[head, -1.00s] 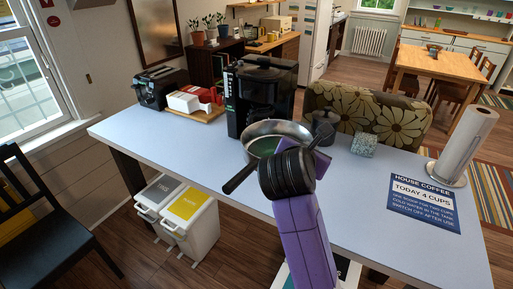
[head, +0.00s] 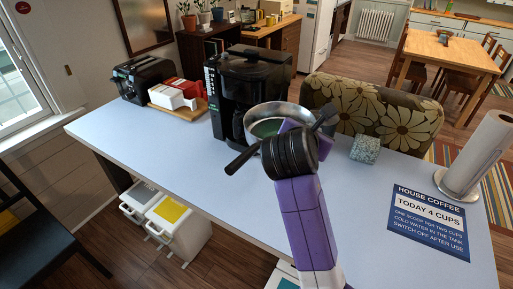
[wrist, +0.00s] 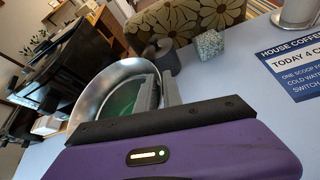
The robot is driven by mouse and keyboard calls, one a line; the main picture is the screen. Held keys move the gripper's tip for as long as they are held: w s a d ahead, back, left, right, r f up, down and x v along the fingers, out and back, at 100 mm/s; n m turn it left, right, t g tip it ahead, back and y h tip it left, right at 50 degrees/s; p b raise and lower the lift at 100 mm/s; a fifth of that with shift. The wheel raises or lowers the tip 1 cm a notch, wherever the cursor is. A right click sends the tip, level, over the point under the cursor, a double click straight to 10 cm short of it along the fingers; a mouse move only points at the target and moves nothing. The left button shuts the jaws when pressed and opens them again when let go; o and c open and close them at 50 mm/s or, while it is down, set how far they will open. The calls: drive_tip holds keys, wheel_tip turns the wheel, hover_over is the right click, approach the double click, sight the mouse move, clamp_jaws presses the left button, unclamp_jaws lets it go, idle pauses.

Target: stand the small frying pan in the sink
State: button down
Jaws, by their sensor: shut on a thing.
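The small frying pan has a shiny silver rim (head: 262,112), a green inside and a dark handle (head: 243,160) pointing down and left. It is in front of the black coffee maker (head: 250,80), over the pale blue table; whether it touches the table I cannot tell. My gripper (wrist: 157,95) is shut on the pan's right side wall in the wrist view, with the pan (wrist: 88,100) tilted in that picture. In the head view my black wrist and purple arm hide part of the pan. No sink is in view.
A pale speckled cube (head: 365,149), a paper towel roll (head: 483,155) and a blue coffee sign (head: 428,222) are on the table's right. A dark grey object (wrist: 166,54) stands behind the pan. A toaster (head: 150,77) is at back left. The table's left front (head: 140,140) is clear.

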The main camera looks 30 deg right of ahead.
wheel_tip(320, 180, down, 20)
drive_tip(key=shift+w+d+r, duration=0.1)
idle(0.5)
drive_tip(key=c, duration=1.5)
unclamp_jaws()
